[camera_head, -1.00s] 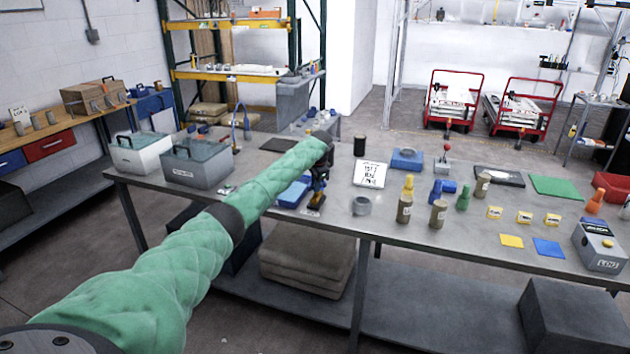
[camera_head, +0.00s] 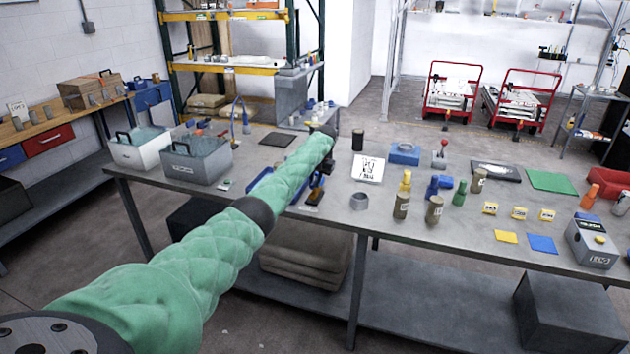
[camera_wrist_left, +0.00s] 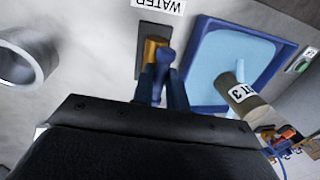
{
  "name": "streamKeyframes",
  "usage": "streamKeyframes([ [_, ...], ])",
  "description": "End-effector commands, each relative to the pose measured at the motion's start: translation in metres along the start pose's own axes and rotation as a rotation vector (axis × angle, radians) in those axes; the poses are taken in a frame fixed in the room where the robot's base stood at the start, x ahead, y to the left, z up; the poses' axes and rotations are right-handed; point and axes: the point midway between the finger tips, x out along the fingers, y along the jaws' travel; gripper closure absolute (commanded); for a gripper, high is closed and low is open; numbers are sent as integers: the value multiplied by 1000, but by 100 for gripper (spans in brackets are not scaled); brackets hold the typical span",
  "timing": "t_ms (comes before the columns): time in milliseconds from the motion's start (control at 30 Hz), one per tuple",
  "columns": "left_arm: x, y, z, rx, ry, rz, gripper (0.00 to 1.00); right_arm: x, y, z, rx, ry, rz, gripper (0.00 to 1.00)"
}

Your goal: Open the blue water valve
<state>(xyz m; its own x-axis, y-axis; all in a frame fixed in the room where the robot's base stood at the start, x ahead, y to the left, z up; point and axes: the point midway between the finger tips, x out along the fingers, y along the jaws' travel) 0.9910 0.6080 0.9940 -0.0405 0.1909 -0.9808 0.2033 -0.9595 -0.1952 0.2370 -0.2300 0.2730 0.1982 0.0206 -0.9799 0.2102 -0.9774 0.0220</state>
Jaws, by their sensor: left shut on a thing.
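The water valve has a brass-coloured body (camera_wrist_left: 154,47) on a dark plate (camera_wrist_left: 142,62), beside a WATER label (camera_wrist_left: 160,5) that reads upside down in the left wrist view. Its blue handle (camera_wrist_left: 165,55) lies between the fingers of my left gripper (camera_wrist_left: 163,84), which is shut on it. In the head view my left gripper (camera_head: 318,181) is pointed down at the valve (camera_head: 314,197), at the table's front edge. My forearm and gripper hide much of the valve there, and the handle's exact angle is hard to tell. My right gripper is not in view.
A blue tray (camera_wrist_left: 202,88) with a labelled cylinder (camera_wrist_left: 243,100) lies right beside the valve in the wrist view. A grey ring (camera_head: 359,202) stands right of it in the head view. A white sign (camera_head: 369,168) and several bottles stand farther right on the table (camera_head: 420,262).

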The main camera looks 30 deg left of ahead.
Motion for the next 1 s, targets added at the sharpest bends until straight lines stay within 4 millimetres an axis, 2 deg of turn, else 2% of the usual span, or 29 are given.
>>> streamKeyframes([
  [600,-1,0,-1,-42,-6,0,100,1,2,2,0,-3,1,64],
  [633,-1,0,-1,-42,-6,0,83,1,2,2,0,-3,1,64],
  [733,-1,0,-1,-42,-6,0,64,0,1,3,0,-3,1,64],
  [1000,-1,0,0,-42,-7,0,64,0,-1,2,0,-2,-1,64],
])
